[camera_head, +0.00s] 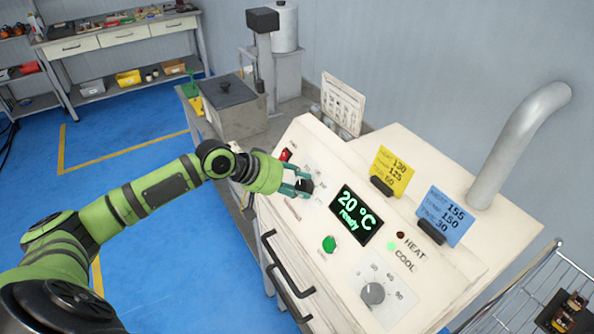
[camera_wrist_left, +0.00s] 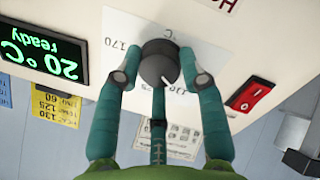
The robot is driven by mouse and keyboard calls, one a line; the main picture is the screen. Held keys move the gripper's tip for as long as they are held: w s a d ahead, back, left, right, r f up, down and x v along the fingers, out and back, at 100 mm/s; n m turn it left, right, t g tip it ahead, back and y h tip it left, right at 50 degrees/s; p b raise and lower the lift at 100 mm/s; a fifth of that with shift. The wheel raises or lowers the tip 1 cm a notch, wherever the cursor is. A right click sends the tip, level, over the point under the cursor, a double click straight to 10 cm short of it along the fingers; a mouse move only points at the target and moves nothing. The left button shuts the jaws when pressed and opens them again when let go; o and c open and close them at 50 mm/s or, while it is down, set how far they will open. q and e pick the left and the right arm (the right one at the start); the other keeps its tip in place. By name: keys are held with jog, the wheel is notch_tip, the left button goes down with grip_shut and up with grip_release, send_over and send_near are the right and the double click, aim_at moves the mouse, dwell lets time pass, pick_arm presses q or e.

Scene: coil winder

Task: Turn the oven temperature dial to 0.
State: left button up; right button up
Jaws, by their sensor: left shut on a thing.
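The oven's sloped cream panel (camera_head: 455,245) fills the middle right of the head view. Its dark round temperature dial (camera_wrist_left: 158,63) sits on a white scale plate, where 170 can be read beside it; the picture is upside down there. My left gripper (camera_head: 299,184) is shut on this dial, its teal fingers on either side of it. The fingers also show in the left wrist view (camera_wrist_left: 158,75). A light pointer mark shows on the dial's near edge. The display (camera_head: 356,215) reads 20 °C ready. My right gripper is in neither view.
A red switch (camera_head: 286,155), a green button (camera_head: 329,244) and a second dial (camera_head: 372,293) are on the panel. The COOL lamp (camera_head: 391,246) is green. Yellow (camera_head: 391,171) and blue (camera_head: 444,216) cards stand above. A black handle (camera_head: 287,265) juts from the front.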

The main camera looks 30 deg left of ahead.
pick_arm(q)
jog(key=n+p, duration=0.3)
jog(key=p, duration=0.1)
jog(key=shift+s+d+f+n, duration=0.1)
jog(key=shift+s+n, duration=0.15)
jog(key=shift+n, duration=0.05)
jog(key=shift+f+n+h+p, duration=0.15)
jog(key=shift+n+p, duration=0.4)
jog(key=shift+n, duration=0.15)
jog(key=shift+f+n+h+p, duration=0.1)
jog(key=shift+n+h+p, duration=0.05)
jog(key=shift+n+p, duration=0.45)
jog(key=shift+n, duration=0.3)
jog(key=o, duration=1.1)
jog(key=shift+o, duration=0.2)
jog(key=shift+w+r, duration=0.1)
jog(key=shift+r+t, duration=0.1)
jog(key=shift+t, duration=0.2)
